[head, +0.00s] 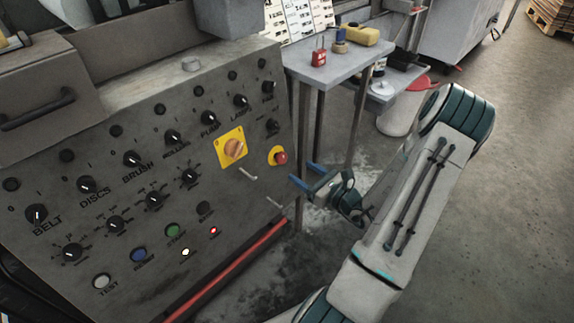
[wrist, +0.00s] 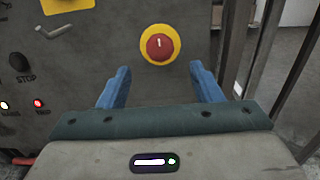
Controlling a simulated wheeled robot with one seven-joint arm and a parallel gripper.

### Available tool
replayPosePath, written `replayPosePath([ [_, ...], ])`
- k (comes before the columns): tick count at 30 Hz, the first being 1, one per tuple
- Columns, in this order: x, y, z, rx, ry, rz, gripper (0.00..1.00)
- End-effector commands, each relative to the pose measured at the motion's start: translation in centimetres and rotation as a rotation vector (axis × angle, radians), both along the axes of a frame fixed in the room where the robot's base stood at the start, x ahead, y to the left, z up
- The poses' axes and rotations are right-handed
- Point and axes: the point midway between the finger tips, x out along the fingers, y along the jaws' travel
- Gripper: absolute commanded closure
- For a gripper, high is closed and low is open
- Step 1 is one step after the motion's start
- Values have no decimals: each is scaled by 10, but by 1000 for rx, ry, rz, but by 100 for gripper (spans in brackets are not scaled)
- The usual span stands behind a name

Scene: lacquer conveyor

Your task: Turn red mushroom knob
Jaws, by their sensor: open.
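The red mushroom knob (head: 280,158) sits on a yellow round plate at the right side of the grey control panel (head: 235,195). In the wrist view the red knob (wrist: 160,47) faces me, with a short white mark on it and the yellow ring around it. My gripper (head: 302,174) is open, its blue fingers pointing at the panel a little right of and below the knob. In the wrist view my gripper (wrist: 158,78) has its two fingers wide apart, below the knob on either side, with nothing between them. The fingers appear clear of the knob.
An orange rotary switch on a yellow square plate (head: 222,158) is left of the knob. A small metal handle (head: 248,174) lies below it. Black knobs and lit buttons cover the panel. A side table (head: 335,68) with a red padlock (head: 319,57) stands behind. Open floor is at right.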

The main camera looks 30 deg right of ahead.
Motion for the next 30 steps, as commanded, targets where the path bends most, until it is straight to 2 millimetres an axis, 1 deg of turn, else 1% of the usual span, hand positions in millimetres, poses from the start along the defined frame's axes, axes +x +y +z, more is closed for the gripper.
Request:
replayPosePath([
  [1,11,5,-2,-2,-4,4,41],
  [3,24,9,-2,-2,-3,3,41],
  [9,54,19,-1,-2,-2,1,41],
  [12,62,23,-1,-2,-1,2,41],
  [15,66,24,0,-1,-1,1,41],
  [23,67,25,0,-1,0,1,41],
  [24,67,25,0,-1,0,1,46],
  [25,67,25,0,-1,0,1,55],
  [28,67,25,0,-1,0,1,83],
  [29,67,25,0,-1,0,1,85],
  [30,67,25,0,-1,0,1,85],
])
